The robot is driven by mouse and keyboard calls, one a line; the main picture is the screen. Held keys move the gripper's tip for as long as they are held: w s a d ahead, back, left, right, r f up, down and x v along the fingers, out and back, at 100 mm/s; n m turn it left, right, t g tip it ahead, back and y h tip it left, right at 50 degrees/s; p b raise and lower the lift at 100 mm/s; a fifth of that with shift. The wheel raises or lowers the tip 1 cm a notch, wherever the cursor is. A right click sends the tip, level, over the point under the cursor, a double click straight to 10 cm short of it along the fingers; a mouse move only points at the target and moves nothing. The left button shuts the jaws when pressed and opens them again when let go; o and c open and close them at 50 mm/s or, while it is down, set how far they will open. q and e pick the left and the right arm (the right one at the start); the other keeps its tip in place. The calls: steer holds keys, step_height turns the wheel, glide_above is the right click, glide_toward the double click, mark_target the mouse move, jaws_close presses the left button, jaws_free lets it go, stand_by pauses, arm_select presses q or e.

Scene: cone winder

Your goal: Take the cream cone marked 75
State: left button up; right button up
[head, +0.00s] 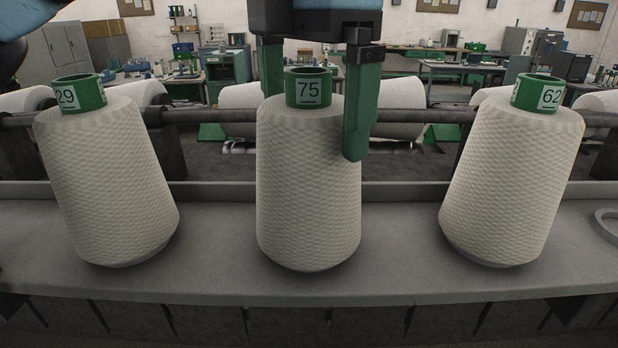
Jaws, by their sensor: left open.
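The cream cone marked 75 (308,185) stands upright on the grey ledge in the middle of the head view, with a green top ring bearing its number. My left gripper (318,110) is over it, pointing down, with its green fingers apart. One finger is in front of the cone's upper right side. The other finger is at the upper left, partly hidden behind the cone and its ring. I cannot tell whether either finger touches the cone. My right gripper is not in view.
A cone marked 29 (107,185) stands to the left and a cone marked 62 (512,180) to the right, with bare ledge (400,255) between. A bar (420,116) and more cones lie behind. A grey ring (607,225) lies at the right edge.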

arm_select(q)
steer(key=c, duration=1)
steer(key=shift+r, duration=0.1)
